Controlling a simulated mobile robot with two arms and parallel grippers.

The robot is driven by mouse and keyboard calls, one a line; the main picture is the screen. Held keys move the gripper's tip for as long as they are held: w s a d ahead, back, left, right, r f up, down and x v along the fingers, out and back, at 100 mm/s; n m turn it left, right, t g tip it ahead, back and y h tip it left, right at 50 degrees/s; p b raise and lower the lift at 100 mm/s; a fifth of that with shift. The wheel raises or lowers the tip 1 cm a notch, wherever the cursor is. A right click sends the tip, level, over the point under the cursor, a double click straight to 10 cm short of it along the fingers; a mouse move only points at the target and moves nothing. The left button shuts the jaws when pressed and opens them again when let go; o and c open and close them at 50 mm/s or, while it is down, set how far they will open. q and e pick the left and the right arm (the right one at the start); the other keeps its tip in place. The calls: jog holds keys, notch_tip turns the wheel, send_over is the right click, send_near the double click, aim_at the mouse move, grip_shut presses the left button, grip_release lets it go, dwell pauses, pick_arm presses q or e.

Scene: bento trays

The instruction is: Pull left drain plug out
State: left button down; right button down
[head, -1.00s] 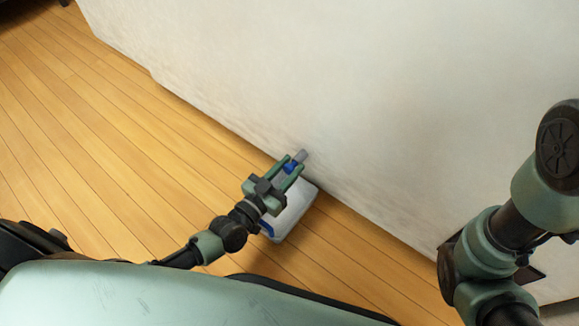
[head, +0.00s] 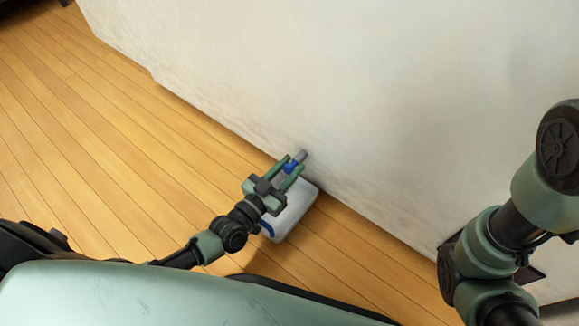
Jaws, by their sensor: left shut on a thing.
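The drain plug (head: 290,168) shows as a small blue piece between the fingers of my left gripper (head: 294,163). The gripper is shut on it, close to the pale wall. A short grey spout (head: 301,155) sticks out from the wall just beyond the blue plug. I cannot tell whether the plug is still seated in the spout. My right arm is at the right edge, and its gripper is not in view.
A white container (head: 297,212) with a blue edge stands on the wooden floor under my left gripper, partly hidden by it. The large pale wall (head: 380,90) rises right behind. The wooden floor (head: 90,140) to the left is clear.

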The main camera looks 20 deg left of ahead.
pick_arm(q)
jog(key=shift+s, duration=0.1)
jog(key=shift+p+v, duration=1.05)
jog(key=shift+v, duration=0.2)
jog(key=shift+f, duration=0.15)
jog(key=c, duration=1.1)
grip_release()
jog(key=shift+o, duration=0.3)
jog(key=shift+s, duration=0.1)
